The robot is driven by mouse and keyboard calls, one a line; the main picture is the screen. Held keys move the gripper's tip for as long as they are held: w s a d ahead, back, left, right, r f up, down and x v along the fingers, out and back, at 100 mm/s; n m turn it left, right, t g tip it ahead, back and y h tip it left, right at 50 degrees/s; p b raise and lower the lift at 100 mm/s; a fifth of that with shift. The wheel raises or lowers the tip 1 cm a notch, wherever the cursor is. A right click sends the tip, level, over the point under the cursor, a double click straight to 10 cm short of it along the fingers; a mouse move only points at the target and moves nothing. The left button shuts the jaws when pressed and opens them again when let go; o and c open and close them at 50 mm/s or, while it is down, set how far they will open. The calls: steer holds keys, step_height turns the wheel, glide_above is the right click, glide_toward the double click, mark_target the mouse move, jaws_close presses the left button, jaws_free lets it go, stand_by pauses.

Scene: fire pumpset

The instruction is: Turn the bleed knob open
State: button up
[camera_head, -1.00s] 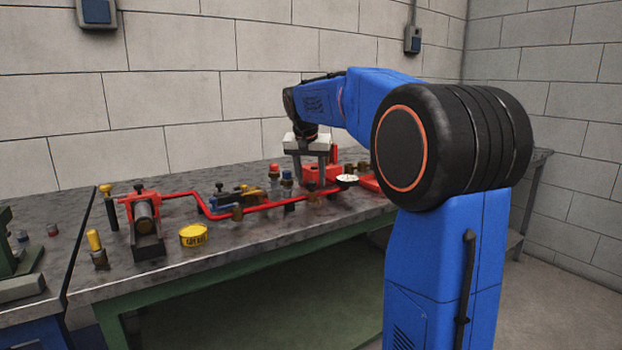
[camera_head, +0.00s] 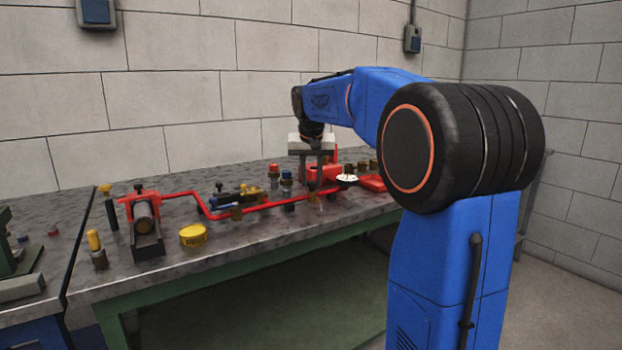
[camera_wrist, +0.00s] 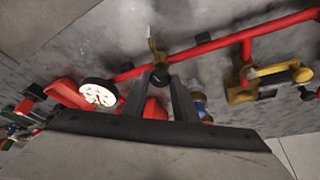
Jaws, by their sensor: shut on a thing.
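My gripper (camera_head: 318,182) reaches down over the red pipe assembly on the bench. In the wrist view its two grey fingers (camera_wrist: 160,82) stand on either side of a small dark round knob, the bleed knob (camera_wrist: 160,77), and are shut on it. The knob sits at the red pipe (camera_wrist: 200,48), beside a brass fitting (camera_wrist: 154,42). In the head view my fingers and the fittings around them hide most of the knob. How far it is turned cannot be told.
A white-faced gauge (camera_head: 347,179) stands just right of my gripper; it also shows in the wrist view (camera_wrist: 98,93). Red- and blue-topped fittings (camera_head: 286,176) and a brass valve (camera_head: 237,212) stand to the left.

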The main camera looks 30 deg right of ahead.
steer(key=n, duration=0.2)
steer(key=n+y, duration=0.1)
steer(key=n, duration=0.1)
steer(key=n+y, duration=0.1)
steer(key=n, duration=0.1)
steer(key=shift+d+t, duration=0.35)
steer(key=shift+t, duration=0.05)
steer(key=n, duration=0.2)
steer(key=n+y, duration=0.1)
steer(key=n, duration=0.1)
steer(key=shift+d+y, duration=0.15)
steer(key=shift+y, duration=0.15)
steer(key=n, duration=0.1)
steer(key=n+g+y, duration=0.1)
steer(key=n, duration=0.1)
steer(key=shift+w+d+n, duration=0.1)
steer(key=shift+d+n, duration=0.05)
steer(key=shift+n, duration=0.15)
steer(key=n, duration=0.2)
steer(key=n+g+y, duration=0.1)
steer(key=n, duration=0.1)
steer(key=shift+w+d+y, duration=0.1)
steer(key=shift+w+y, duration=0.05)
steer(key=shift+y, duration=0.15)
steer(key=shift+w+n+g, duration=0.1)
steer(key=shift+n+g, duration=0.6)
steer(key=shift+n, duration=1.4)
steer(key=o, duration=1.1)
steer(key=shift+c, duration=0.2)
